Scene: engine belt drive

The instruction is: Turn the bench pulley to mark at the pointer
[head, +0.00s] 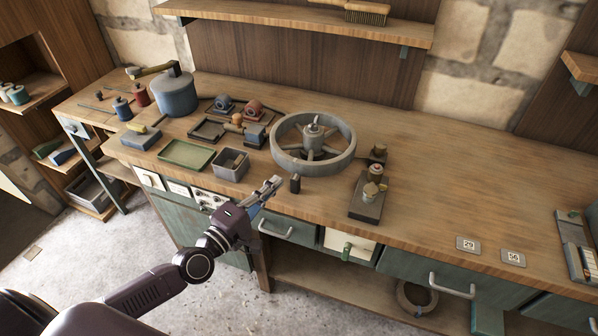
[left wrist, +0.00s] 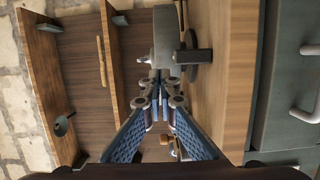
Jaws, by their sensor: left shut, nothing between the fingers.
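The bench pulley (head: 283,157) is a grey spoked wheel lying flat on the bench, with a hub standing up in its middle. A small dark block (head: 295,184), perhaps the pointer, stands at its front rim. I cannot make out a mark on the rim. My left gripper (head: 276,182) is shut and empty, just left of the dark block and in front of the pulley. In the left wrist view, my fingertips (left wrist: 158,76) are together close to the grey rim (left wrist: 164,42), with the dark block (left wrist: 201,56) beside it; contact is unclear. My right gripper is out of view.
A grey bin (head: 230,165) and a green tray (head: 186,154) sit left of the pulley. A dark base with a brass fitting (head: 368,203) stands to its right. Number plates (head: 468,244) lie farther right, where much of the wooden bench (head: 450,180) is clear.

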